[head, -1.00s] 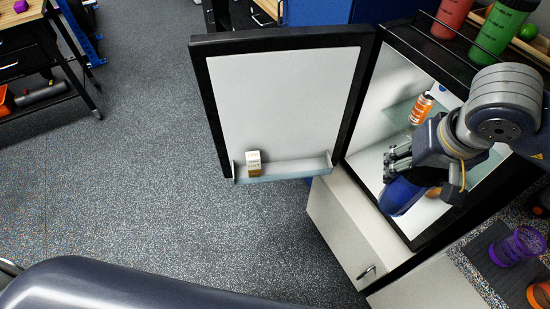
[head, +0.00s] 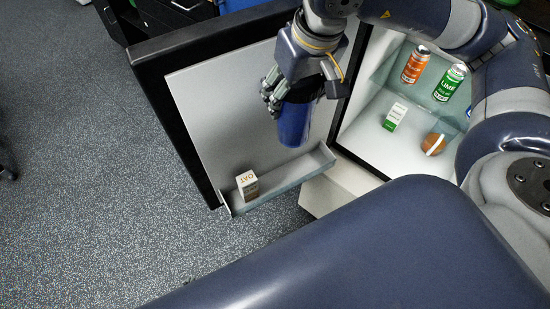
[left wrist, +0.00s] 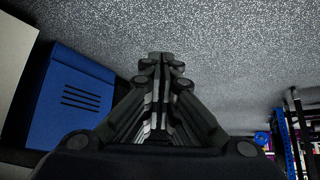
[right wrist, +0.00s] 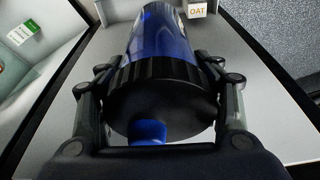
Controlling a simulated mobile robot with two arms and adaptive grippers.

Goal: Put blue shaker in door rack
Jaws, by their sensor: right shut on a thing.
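The blue shaker (head: 294,124) hangs, slightly tilted, from my right gripper (head: 290,95), just above the door rack (head: 285,182). The rack is a grey tray along the bottom inside of the open fridge door (head: 215,105). In the right wrist view, the right gripper (right wrist: 160,100) is shut around the shaker's black ribbed lid (right wrist: 160,92), with its translucent blue body (right wrist: 160,35) beyond. The shaker's base appears just above or within the rack's right part; I cannot tell if it touches. My left gripper (left wrist: 160,65) is shut and empty over the floor.
An oat carton (head: 247,184) stands in the rack's left end. The fridge holds an orange can (head: 414,65), a lime can (head: 449,83), a green-and-white carton (head: 395,117) and a brown round item (head: 433,144). The rack's middle is clear.

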